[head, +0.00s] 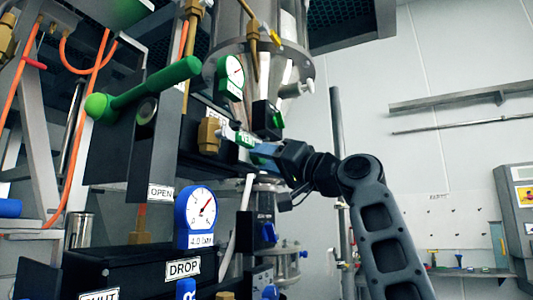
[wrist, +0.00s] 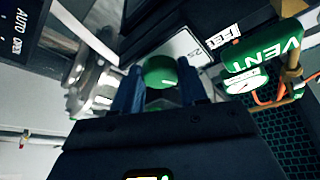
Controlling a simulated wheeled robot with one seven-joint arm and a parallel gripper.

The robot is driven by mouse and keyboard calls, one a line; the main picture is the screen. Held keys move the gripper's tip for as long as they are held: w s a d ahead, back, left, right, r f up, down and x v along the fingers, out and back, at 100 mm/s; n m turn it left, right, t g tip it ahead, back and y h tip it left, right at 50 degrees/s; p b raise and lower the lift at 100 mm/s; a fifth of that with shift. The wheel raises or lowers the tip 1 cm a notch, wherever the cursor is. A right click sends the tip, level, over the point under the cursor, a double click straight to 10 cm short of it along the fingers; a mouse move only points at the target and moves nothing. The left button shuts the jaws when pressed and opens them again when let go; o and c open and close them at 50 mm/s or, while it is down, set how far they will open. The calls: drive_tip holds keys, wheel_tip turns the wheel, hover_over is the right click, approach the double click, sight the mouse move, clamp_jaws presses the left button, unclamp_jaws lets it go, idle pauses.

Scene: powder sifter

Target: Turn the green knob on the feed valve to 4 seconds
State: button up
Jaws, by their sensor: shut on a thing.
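In the wrist view, the green knob (wrist: 161,73) sits between the two blue fingers of my gripper (wrist: 160,88), which are shut on its sides. A short white mark shows on the knob's face. A pale scale plate (wrist: 188,48) behind it carries a partly readable mark that looks like "2s"; the other marks are hidden or too small, so the knob's exact setting cannot be told. In the head view, my gripper (head: 263,154) reaches in from the right, below a black box with a green part (head: 277,120). The gripped knob is not clearly visible there.
A green VENT tag (wrist: 262,55) with a gauge is close right of my gripper. A green lever handle (head: 145,88) sticks out at upper left. A blue gauge (head: 195,217) stands above the DROP panel. Metal pipework is behind; open room lies right of my arm.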

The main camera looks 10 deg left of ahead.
drive_tip(key=shift+m, duration=0.4)
drive_tip(key=o, duration=1.1)
drive_tip(key=shift+c, duration=0.2)
drive_tip(key=b+v, duration=0.2)
drive_tip(key=v, duration=0.5)
drive_tip(key=shift+s+d, duration=0.25)
drive_tip(key=shift+d, duration=0.05)
drive_tip(key=shift+f, duration=0.1)
